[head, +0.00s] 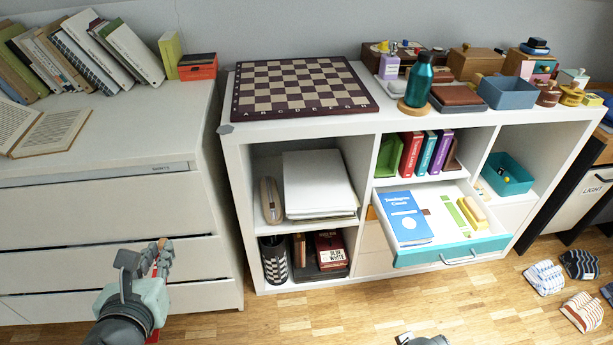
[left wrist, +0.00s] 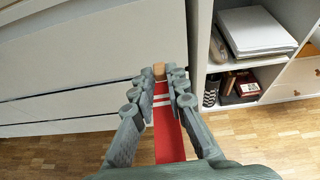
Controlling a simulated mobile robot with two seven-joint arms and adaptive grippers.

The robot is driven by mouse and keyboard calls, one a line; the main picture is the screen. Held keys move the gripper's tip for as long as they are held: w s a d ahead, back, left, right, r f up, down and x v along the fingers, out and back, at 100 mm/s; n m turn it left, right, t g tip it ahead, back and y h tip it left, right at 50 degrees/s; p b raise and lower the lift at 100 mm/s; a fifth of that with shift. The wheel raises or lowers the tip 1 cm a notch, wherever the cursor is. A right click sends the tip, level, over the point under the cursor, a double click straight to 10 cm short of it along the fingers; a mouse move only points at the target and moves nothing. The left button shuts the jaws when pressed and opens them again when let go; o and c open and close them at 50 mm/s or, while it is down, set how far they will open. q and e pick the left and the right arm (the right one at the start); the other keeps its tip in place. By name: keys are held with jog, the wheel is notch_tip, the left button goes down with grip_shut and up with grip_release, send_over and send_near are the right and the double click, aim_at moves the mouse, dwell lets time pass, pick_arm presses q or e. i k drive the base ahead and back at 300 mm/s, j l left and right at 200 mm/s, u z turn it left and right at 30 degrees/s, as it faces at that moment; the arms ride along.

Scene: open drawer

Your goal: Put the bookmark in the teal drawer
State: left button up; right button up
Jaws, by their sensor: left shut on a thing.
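My left gripper (head: 160,250) is in front of the white drawer unit at the left in the head view. In the left wrist view the left gripper (left wrist: 166,82) is shut on a red bookmark (left wrist: 168,135) with white stripes. The bookmark hangs between the fingers; its tan end (left wrist: 159,70) shows past the fingertips. In the head view only slivers of red show beside the gripper. The teal drawer (head: 453,253) is pulled open at the lower middle of the white shelf, apart from the gripper.
The open drawer holds a blue book (head: 403,218), a yellow item (head: 472,212) and flat papers, with some bare floor between. A chessboard (head: 300,88) lies on top.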

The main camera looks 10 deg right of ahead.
aim_at(435, 208)
jog(key=k+l+z, duration=0.2)
jog(key=l, duration=0.75)
jog(key=l+z, duration=0.15)
jog(key=l, duration=0.75)
jog(key=i, duration=0.05)
